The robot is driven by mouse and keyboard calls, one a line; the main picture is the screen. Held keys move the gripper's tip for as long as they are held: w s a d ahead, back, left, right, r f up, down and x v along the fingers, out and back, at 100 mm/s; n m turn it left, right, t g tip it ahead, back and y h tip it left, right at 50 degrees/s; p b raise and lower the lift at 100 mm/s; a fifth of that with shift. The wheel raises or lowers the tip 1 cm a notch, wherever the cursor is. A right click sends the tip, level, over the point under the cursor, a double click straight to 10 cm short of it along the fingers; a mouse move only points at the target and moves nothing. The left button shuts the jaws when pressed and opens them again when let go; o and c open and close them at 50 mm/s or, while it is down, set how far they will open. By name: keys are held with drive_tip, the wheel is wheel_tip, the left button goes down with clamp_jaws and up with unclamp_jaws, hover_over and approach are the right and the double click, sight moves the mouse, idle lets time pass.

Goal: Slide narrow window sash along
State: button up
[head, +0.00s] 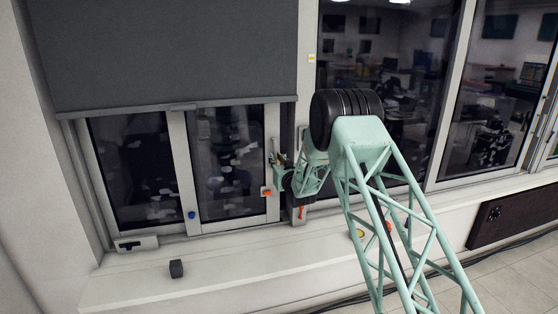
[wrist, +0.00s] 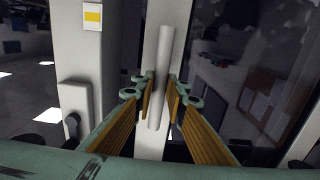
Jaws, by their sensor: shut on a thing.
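The narrow window sash (head: 273,205) has a pale frame and dark glass, and stands upright in the left window below a grey blind. In the wrist view its pale upright frame strip (wrist: 152,55) runs behind a round white bar handle (wrist: 164,50). My gripper (head: 279,166) is at the sash's right edge, at the handle's height. In the wrist view my gripper (wrist: 162,98) has its wood-coloured finger pads on either side of the handle's lower part, shut on it. The fingers hide part of the handle. In the head view my arm covers the area right of the sash.
The grey blind (head: 165,50) covers the window's upper part. The white sill (head: 240,262) below holds a small dark cube (head: 176,268) and is otherwise mostly clear. A pale post with a yellow-marked switch plate (wrist: 92,16) stands left of the handle in the wrist view.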

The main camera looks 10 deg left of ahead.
drive_tip(key=s+a+b, duration=0.2)
drive_tip(key=s+a, duration=0.1)
drive_tip(key=a, duration=0.3)
drive_tip(key=s+a+b, duration=0.3)
drive_tip(key=a, duration=0.4)
drive_tip(key=shift+r+b, duration=0.25)
drive_tip(key=shift+b, duration=0.1)
idle(1.8)
drive_tip(key=shift+a, duration=0.3)
idle(0.3)
drive_tip(key=s+a+b, duration=0.3)
drive_tip(key=s+a, duration=0.2)
drive_tip(key=a, duration=0.6)
drive_tip(key=shift+s+a, duration=0.15)
drive_tip(key=shift+a, duration=0.15)
drive_tip(key=o, duration=0.9)
drive_tip(key=shift+d+f, duration=0.1)
drive_tip(key=shift+f, duration=0.05)
idle(0.9)
drive_tip(key=shift+s+d, duration=0.1)
drive_tip(key=shift+s, duration=0.05)
